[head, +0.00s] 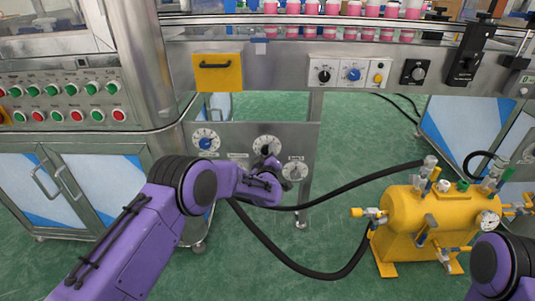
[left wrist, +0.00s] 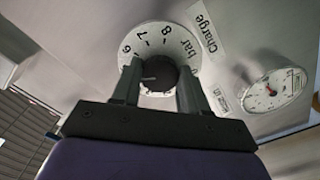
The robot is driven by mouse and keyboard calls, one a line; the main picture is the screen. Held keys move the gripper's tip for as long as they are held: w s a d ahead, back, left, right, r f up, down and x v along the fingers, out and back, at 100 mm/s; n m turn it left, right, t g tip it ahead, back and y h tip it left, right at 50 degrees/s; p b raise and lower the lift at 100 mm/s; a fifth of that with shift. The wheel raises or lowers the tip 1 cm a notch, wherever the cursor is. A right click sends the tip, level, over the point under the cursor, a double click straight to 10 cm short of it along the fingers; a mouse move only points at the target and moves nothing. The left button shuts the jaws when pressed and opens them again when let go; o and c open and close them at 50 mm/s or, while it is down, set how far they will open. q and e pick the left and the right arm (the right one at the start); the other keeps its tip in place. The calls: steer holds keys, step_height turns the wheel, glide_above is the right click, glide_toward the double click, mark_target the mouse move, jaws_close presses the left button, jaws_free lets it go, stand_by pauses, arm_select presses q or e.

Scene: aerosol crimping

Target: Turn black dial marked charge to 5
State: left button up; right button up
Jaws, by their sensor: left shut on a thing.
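The black dial (left wrist: 158,72) sits at the middle of a white round scale marked 6, 7, 8 and bar in the left wrist view. A "Charge" label (left wrist: 205,28) is on the grey panel beside it. My left gripper (left wrist: 157,78) has one finger on each side of the black knob and is shut on it. In the head view the scale (head: 267,141) shows on the panel with my left gripper (head: 270,164) in front, partly hiding the knob. The lower scale numbers are hidden, and I cannot read the setting. My right gripper is out of view.
A dial with a blue knob (head: 206,140) is left of the charge dial. A white gauge (head: 294,171) is at its lower right. Black hoses (head: 335,274) run to a yellow tank (head: 405,214) at the right. A yellow handled plate (head: 217,72) is above.

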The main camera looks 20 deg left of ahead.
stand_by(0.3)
arm_select(q)
steer(key=o, duration=1.1)
steer(key=shift+c, duration=0.2)
steer(key=shift+s, duration=0.1)
steer(key=p+v, duration=0.2)
steer(key=v, duration=0.8)
steer(key=shift+s, duration=0.2)
steer(key=shift+d, duration=0.1)
